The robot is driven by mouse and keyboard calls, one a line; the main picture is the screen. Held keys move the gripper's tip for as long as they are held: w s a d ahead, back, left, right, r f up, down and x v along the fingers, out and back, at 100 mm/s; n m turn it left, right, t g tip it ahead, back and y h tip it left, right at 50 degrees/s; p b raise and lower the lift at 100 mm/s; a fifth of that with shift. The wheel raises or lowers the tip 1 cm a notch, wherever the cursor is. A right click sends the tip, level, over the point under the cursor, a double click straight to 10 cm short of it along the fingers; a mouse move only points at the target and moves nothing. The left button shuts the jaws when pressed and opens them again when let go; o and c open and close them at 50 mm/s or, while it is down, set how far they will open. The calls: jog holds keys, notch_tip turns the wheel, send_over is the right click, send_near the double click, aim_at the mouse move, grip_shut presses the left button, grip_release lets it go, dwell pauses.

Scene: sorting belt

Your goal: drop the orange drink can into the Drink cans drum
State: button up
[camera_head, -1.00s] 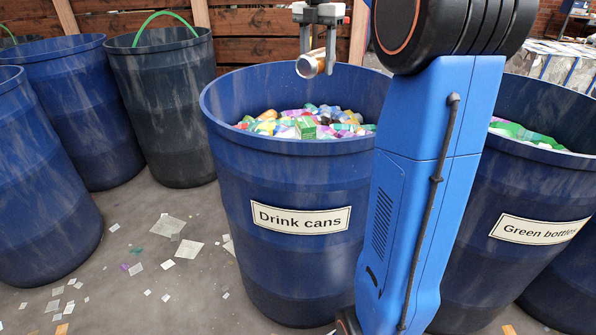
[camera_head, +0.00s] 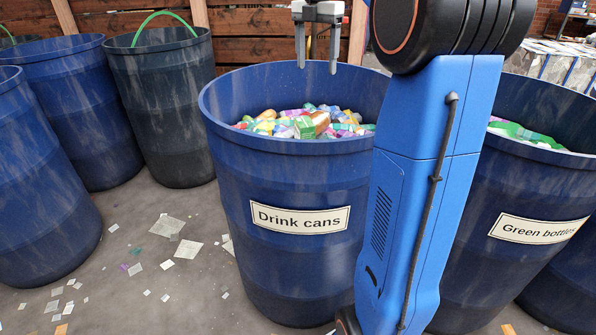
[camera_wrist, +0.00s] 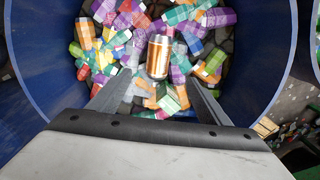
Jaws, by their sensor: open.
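The Drink cans drum (camera_head: 290,215) is a large blue drum with a white label, filled partway with many colourful items. My gripper (camera_head: 317,68) is open and empty above the drum's opening, over its far part. The orange drink can (camera_head: 320,120) lies in the drum on top of the contents. In the wrist view the orange can (camera_wrist: 159,57) shows its silver end, below and apart from the open fingers of my gripper (camera_wrist: 153,92). The drum's inner wall (camera_wrist: 270,50) surrounds the contents there.
The Green bottles drum (camera_head: 535,185) stands to the right, behind my blue arm link. Other blue drums (camera_head: 80,110) and a dark drum (camera_head: 165,110) stand at the left. Paper scraps (camera_head: 187,250) litter the floor. A wooden fence (camera_head: 260,40) is behind.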

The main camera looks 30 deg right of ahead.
notch_tip(320, 180, up, 11)
dwell(0.4)
jog(key=shift+w, duration=0.1)
